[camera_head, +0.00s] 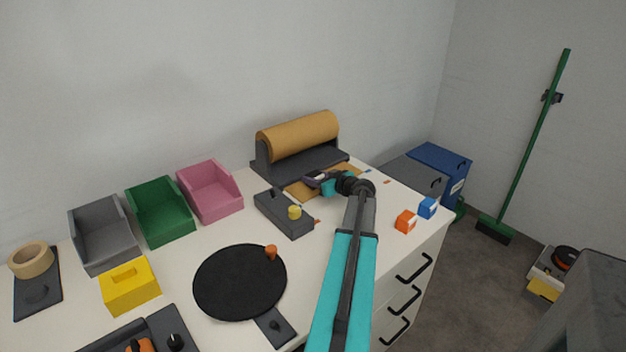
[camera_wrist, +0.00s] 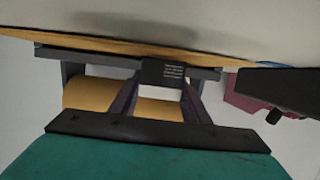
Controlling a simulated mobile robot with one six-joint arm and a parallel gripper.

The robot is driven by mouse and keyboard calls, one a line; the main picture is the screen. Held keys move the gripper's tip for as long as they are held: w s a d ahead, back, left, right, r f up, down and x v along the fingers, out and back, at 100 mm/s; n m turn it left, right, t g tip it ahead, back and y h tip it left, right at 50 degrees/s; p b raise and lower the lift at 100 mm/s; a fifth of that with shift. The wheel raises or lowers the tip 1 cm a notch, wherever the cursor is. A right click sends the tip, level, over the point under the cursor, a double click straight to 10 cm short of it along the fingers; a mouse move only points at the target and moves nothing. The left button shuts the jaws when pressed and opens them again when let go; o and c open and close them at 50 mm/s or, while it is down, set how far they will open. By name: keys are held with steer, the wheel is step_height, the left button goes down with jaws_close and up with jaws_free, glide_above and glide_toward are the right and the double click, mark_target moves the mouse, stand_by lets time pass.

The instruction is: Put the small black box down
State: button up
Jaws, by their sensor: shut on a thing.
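My gripper (camera_wrist: 160,95) shows in the wrist view with two dark purple fingers. It is shut on the small black box (camera_wrist: 163,73), which has lines of white print on its face. The box sits between the fingertips, close to the edge of a brown paper sheet; whether it touches the paper or bench I cannot tell. In the head view my gripper (camera_head: 318,181) reaches over the brown sheet (camera_head: 304,192), in front of the paper roll. The box is too small there to tell apart from the fingers.
The paper roll (camera_head: 298,134) on its dark stand is just behind. A dark grey box with a yellow knob (camera_head: 294,212) stands left of my gripper. Bins and a round black disc (camera_head: 238,285) fill the left.

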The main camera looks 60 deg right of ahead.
steer(key=shift+f+b, duration=0.35)
steer(key=shift+b, duration=0.05)
steer(key=o, duration=1.1)
steer(key=shift+r+p, duration=0.3)
steer(key=shift+p, duration=0.15)
steer(key=shift+s+a, duration=0.15)
steer(key=shift+s, duration=0.2)
steer(key=b+v, duration=0.2)
steer(key=v, duration=0.9)
steer(key=shift+s+r, duration=0.1)
steer(key=shift+s, duration=0.1)
